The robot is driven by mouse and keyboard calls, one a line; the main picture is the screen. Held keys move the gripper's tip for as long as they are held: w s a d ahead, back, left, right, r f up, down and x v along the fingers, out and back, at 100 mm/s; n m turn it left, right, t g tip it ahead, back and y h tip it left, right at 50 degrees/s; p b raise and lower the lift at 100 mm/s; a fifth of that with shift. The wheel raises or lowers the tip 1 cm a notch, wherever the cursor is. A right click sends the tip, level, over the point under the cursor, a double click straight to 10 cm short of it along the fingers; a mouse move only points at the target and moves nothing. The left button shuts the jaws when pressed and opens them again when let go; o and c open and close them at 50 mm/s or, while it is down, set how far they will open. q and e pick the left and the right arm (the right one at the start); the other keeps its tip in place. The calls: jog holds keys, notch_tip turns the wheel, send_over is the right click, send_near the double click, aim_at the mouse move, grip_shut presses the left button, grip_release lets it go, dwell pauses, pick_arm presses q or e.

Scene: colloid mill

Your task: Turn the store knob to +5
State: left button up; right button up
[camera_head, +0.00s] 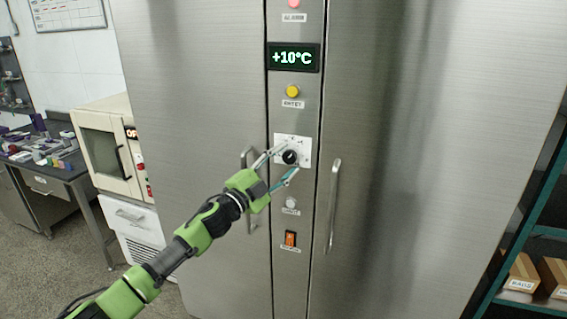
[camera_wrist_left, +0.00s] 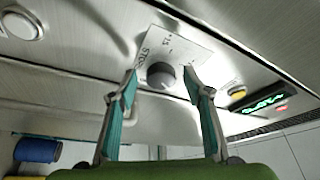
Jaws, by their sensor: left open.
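The store knob (camera_head: 290,157) is a black round dial on a white plate (camera_head: 306,143) on the steel cabinet's central strip. A green display (camera_head: 293,57) above it reads +10°C. My left gripper (camera_head: 279,161) is open, with its two fingers on either side of the knob in the head view. In the left wrist view the knob (camera_wrist_left: 161,75) lies between the tips of the left gripper (camera_wrist_left: 160,82). I cannot tell whether the fingers touch it. My right gripper is not in view.
A yellow button (camera_head: 292,91) sits above the knob, with an orange switch (camera_head: 290,239) below. Door handles (camera_head: 333,205) stand out on both sides. A cream oven (camera_head: 107,160) stands left, a shelf with boxes (camera_head: 522,273) right.

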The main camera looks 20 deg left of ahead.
pick_arm(q)
jog(key=shift+s, duration=0.15)
jog(key=v, duration=1.1)
jog(key=shift+s, duration=0.35)
jog(key=shift+a, duration=0.15)
